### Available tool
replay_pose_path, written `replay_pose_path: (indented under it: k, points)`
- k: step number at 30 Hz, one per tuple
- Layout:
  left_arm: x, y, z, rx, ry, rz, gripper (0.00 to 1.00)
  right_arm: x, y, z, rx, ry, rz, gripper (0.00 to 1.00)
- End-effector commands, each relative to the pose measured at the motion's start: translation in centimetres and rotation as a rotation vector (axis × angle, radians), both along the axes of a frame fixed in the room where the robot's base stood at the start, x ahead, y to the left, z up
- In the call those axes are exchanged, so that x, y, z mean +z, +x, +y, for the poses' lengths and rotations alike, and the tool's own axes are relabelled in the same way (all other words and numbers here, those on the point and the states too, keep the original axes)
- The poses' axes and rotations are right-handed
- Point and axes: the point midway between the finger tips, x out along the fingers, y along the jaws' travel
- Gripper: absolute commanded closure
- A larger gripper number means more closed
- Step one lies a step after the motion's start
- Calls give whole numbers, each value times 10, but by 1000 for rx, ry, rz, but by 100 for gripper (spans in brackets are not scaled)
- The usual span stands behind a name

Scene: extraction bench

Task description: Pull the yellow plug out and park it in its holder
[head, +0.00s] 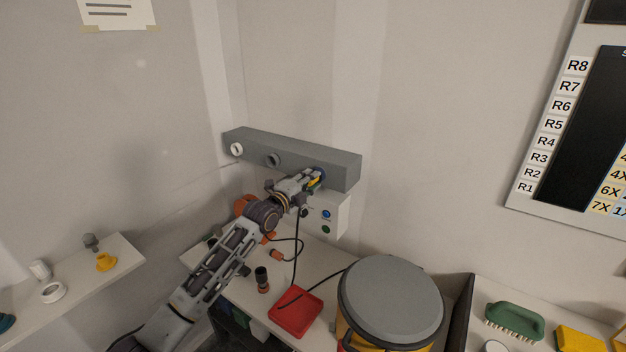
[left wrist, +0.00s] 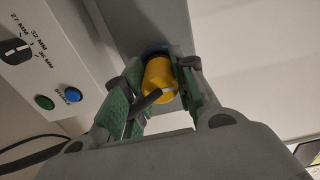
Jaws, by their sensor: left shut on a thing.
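The yellow plug (left wrist: 160,82) is between the green-padded fingers of my left gripper (left wrist: 163,92), which is shut on it. Its far end meets a blue ring (left wrist: 157,49) on the underside or face of the grey bar; I cannot tell how deep it sits. In the head view the plug (head: 314,183) is mostly hidden by my left gripper (head: 309,180), at the right part of the grey bar (head: 345,171). A yellow cup-like piece (head: 106,262), possibly the holder, stands on the left shelf. My right gripper is not in view.
The left shelf (head: 125,249) also holds a white ring (head: 53,292), a white piece and a grey piece. Below the bar are a control box (head: 330,214), cables, a red tray (head: 296,312) and a grey-lidded drum (head: 391,298). A green brush (head: 514,321) lies at right.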

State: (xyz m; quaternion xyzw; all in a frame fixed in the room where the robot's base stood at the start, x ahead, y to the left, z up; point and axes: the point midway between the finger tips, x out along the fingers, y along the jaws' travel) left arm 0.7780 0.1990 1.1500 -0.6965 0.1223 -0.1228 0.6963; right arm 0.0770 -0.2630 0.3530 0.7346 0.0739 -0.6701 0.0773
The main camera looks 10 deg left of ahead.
Motion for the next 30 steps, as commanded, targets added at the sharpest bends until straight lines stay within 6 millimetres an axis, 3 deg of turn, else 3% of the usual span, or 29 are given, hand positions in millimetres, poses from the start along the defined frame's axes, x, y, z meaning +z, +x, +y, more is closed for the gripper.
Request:
replay_pose_path:
  k: [30]
  points:
    - [0, -17, 7, 1, 0, 0, 100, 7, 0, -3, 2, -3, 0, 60]
